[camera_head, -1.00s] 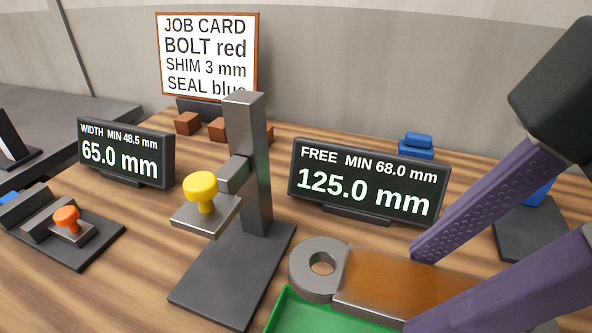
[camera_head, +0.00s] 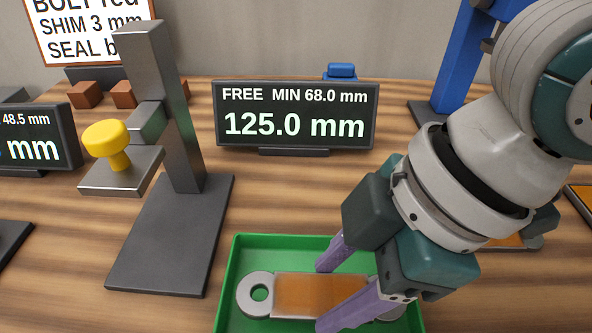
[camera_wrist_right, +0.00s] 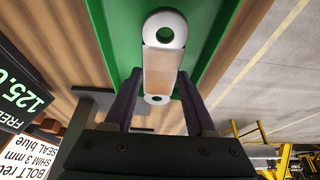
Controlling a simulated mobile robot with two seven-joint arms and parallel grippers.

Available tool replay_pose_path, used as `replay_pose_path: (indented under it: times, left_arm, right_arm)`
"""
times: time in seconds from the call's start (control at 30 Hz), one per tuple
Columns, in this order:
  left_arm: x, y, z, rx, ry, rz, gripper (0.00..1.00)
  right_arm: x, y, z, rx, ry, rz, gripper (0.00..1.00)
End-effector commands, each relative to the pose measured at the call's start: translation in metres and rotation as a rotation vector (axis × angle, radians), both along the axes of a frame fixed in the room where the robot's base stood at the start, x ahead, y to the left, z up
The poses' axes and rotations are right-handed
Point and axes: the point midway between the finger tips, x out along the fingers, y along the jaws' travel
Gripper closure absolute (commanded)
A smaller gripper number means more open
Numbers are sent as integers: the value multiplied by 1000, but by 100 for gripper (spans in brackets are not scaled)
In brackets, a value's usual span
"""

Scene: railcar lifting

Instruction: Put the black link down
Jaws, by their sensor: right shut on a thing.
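A link (camera_head: 305,296) with grey ring ends and an orange-brown middle is inside the outline of the green tray (camera_head: 232,262). I cannot tell whether it touches the tray floor. No plainly black link shows. My right gripper (camera_head: 322,298) has its purple fingers on either side of the link's middle and is shut on it. The gripper hides part of the link's right end. In the right wrist view the link (camera_wrist_right: 158,68) lies lengthwise between the fingers (camera_wrist_right: 160,75), over green. My left gripper is out of view.
A dark-based stand (camera_head: 170,240) with a yellow knob (camera_head: 107,142) is left of the tray. A display (camera_head: 295,115) reading 125.0 mm stands behind. A blue frame (camera_head: 462,65) is at back right. Another orange-faced piece (camera_head: 515,241) shows partly behind my right arm.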

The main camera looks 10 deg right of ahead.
Motion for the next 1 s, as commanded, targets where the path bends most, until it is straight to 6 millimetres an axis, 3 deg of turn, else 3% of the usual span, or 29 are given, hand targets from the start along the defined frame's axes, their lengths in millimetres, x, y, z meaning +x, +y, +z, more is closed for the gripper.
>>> replay_pose_path:
  times: [0.27, 0.7, 0.73, 1.0]
  left_arm:
    - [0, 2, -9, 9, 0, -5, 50]
    - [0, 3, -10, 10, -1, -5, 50]
    - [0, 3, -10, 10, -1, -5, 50]
    - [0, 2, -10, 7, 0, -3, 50]
  right_arm:
    - [0, 0, -39, 1, 0, -1, 100]
    - [0, 0, -45, 1, -3, 0, 100]
    - [0, 0, -45, -1, 0, 0, 41]
    - [0, 0, -45, -1, 0, 0, 14]
